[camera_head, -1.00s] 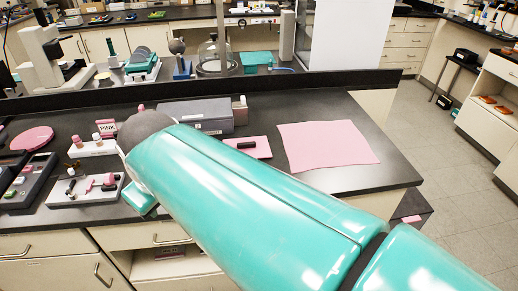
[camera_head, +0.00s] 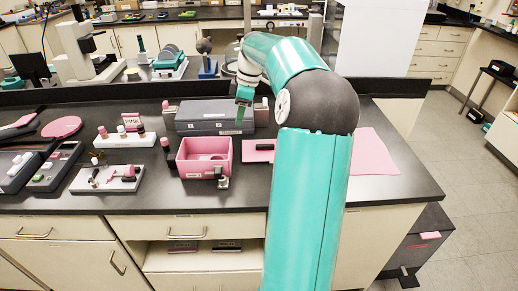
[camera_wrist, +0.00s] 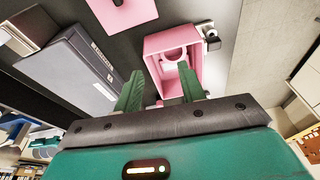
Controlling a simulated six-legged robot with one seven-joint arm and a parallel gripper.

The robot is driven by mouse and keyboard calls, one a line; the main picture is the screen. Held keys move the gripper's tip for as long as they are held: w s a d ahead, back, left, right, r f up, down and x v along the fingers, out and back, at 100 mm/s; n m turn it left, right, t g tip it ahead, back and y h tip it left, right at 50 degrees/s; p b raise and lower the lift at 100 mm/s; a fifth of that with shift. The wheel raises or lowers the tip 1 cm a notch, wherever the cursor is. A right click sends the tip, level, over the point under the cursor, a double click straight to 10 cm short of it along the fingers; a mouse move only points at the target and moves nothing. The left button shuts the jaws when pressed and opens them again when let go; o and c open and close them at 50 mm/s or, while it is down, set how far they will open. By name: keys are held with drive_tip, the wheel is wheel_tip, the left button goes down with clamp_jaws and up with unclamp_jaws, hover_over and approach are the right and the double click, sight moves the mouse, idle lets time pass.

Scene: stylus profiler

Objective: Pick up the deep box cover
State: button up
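A flat pink plate with a black bar handle, which looks like the deep box cover (camera_head: 252,156), lies on the black bench right of an open pink box (camera_head: 190,168). My arm hides its right part in the head view. The plate shows at the top of the wrist view (camera_wrist: 132,18), cut off by the edge. The pink box is open upward with a round pink shape inside (camera_wrist: 176,54) and a metal latch at its front. My gripper (camera_head: 241,106) is above the bench near the grey case. Its green fingers (camera_wrist: 159,72) are apart and empty.
A grey case (camera_head: 200,111) stands behind the pink box. A white tray with small parts (camera_head: 80,181) and a bottle rack (camera_head: 112,139) are to the left. A pink mat (camera_head: 375,155) lies right of my arm. The bench's front strip is clear.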

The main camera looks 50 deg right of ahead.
drive_tip(key=t+y, duration=0.1)
hover_over(261, 145)
drive_tip(key=s+d, duration=0.4)
wheel_tip(261, 145, down, 3)
drive_tip(key=shift+n, duration=0.4)
drive_tip(key=x, duration=1.3)
drive_tip(key=shift+w+a+f, duration=0.15)
drive_tip(key=shift+a+f, duration=0.05)
drive_tip(key=shift+a, duration=0.05)
clamp_jaws()
